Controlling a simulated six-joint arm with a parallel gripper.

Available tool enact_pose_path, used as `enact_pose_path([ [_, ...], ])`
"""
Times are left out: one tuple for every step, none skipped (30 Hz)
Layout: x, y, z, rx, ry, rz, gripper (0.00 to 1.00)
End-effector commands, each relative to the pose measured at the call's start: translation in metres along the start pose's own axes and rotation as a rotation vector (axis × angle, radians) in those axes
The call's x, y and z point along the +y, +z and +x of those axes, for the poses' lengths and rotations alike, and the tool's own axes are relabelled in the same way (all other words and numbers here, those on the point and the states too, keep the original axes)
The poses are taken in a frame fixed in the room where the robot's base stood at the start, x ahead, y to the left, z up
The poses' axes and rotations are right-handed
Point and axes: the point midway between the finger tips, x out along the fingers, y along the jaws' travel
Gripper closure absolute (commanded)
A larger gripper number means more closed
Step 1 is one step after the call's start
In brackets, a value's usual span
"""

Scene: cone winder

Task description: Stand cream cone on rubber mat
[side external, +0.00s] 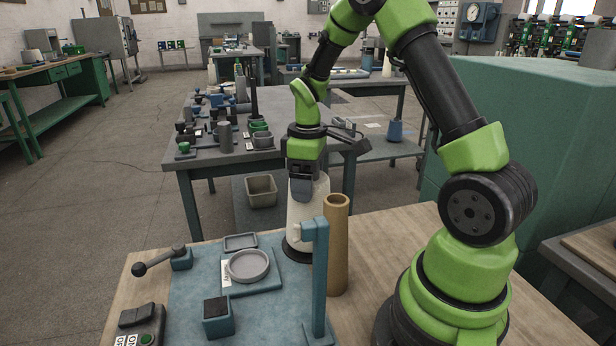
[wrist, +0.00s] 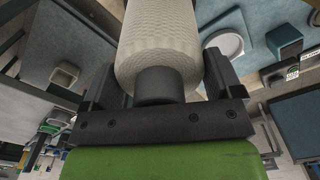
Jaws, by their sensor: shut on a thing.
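The cream cone (side external: 303,214) is upright below my gripper (side external: 302,186), its wide end down. In the wrist view, the cone (wrist: 160,48) has a dimpled cream surface and a dark grey tip between the two dark jaws of my gripper (wrist: 160,84). The jaws are shut on the cone near its top. The black round rubber mat (side external: 292,253) shows directly under the cone's base, and only its edge is visible. I cannot tell whether the base touches the mat or hangs just above it. A post and a tube hide the right side of both.
A brown cardboard tube (side external: 336,262) and a blue post (side external: 319,285) stand close on the right. A grey round dish (side external: 249,266) on a blue plate lies to the left. A lever (side external: 160,261) and a button box (side external: 142,328) are further left.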

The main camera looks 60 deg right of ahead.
Motion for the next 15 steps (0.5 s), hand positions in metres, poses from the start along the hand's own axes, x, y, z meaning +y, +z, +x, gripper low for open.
enact_pose_path([
  [0.0001,-0.0002,-0.0003,0.001,0.001,0.000,0.36],
  [0.0001,-0.0002,-0.0003,0.001,0.001,0.000,0.36],
  [0.0002,-0.0002,-0.0004,0.001,0.001,0.000,0.36],
  [0.0002,-0.0002,-0.0004,0.001,0.001,0.000,0.12],
  [0.0002,-0.0002,-0.0004,0.001,0.001,0.000,0.06],
  [0.0002,-0.0002,-0.0004,0.001,0.001,0.000,0.00],
  [0.0002,-0.0002,-0.0004,0.001,0.001,0.000,0.00],
  [0.0002,-0.0002,-0.0004,0.001,0.001,0.000,0.00],
  [0.0002,-0.0002,-0.0004,0.001,0.001,0.000,0.00],
  [0.0002,-0.0002,-0.0004,0.001,0.001,0.000,0.00],
  [0.0001,0.0000,-0.0002,0.000,0.000,0.000,0.00],
  [0.0001,-0.0001,-0.0005,0.000,0.000,0.000,0.00],
  [0.0002,-0.0002,-0.0014,0.001,0.001,0.000,0.00],
  [0.0003,-0.0003,-0.0029,0.001,0.001,0.000,0.00],
  [0.0004,-0.0005,-0.0062,0.002,0.002,0.000,0.00],
])
